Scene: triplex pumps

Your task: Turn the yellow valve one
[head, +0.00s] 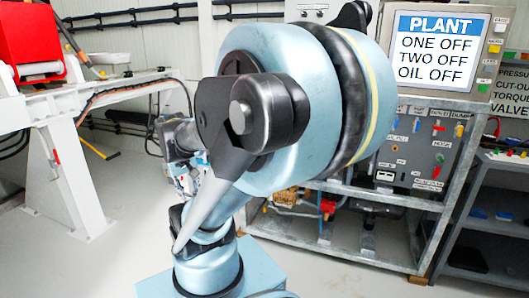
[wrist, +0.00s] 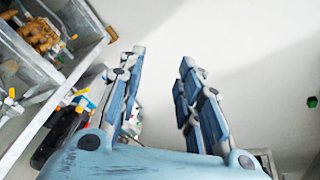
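My gripper (wrist: 162,62) is open in the wrist view, its two blue fingers apart with only pale floor or wall between them. In the head view my arm hides most of it. Small yellow handles show at the left of the wrist view: one yellow piece (wrist: 12,92) on a frame and another (wrist: 82,92) beside a dark part, both left of my fingers and apart from them. I cannot tell which is valve one. The plant screen (head: 437,55) in the head view reads ONE OFF, TWO OFF, OIL OFF.
A metal rack (head: 352,188) with brass pump parts (head: 286,196) stands behind my arm. A control panel (head: 418,145) with coloured knobs sits on it. A white frame (head: 72,175) with a red box (head: 28,45) stands left. The floor (head: 120,255) between is clear.

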